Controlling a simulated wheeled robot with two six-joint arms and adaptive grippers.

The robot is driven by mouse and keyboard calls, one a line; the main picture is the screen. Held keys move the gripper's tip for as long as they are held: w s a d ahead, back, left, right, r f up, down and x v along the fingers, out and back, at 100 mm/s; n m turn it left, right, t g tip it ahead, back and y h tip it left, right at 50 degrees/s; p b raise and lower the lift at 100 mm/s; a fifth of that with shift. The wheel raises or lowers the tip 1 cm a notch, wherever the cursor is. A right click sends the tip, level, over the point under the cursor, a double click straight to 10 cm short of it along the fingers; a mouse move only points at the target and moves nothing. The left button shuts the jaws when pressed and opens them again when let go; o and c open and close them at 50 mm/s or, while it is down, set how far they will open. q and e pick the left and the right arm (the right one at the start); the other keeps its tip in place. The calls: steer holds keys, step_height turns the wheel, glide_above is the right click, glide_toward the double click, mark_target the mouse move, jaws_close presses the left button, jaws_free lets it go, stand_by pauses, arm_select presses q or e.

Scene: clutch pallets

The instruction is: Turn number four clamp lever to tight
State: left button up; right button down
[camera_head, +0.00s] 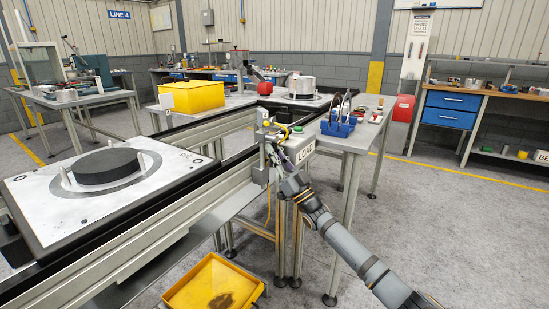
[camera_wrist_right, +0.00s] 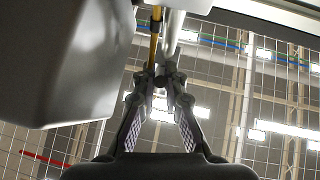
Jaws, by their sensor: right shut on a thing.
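My right gripper (camera_head: 271,150) reaches in from the lower right to the end of the conveyor rail, beside a white sign (camera_head: 292,157). In the right wrist view its fingers (camera_wrist_right: 161,84) close together on the small dark round end of a rod, which I take to be the clamp lever (camera_wrist_right: 161,74). A yellow strip runs up beside it. In the head view the lever is too small and covered by the gripper to read its setting, and no number four shows on it. My left gripper is out of view.
A pallet plate (camera_head: 35,200) with a dark disc (camera_head: 108,167) sits on the near conveyor. A blue tool holder (camera_head: 338,127) stands on the bench just right of the gripper. A yellow bin (camera_head: 192,96) is behind the rail and a yellow tray (camera_head: 213,284) below. Floor at right is clear.

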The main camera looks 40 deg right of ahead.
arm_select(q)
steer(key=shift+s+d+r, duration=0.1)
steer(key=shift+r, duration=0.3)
arm_select(e)
steer(key=c, duration=1.4)
jaws_free()
steer(key=v, duration=1.2)
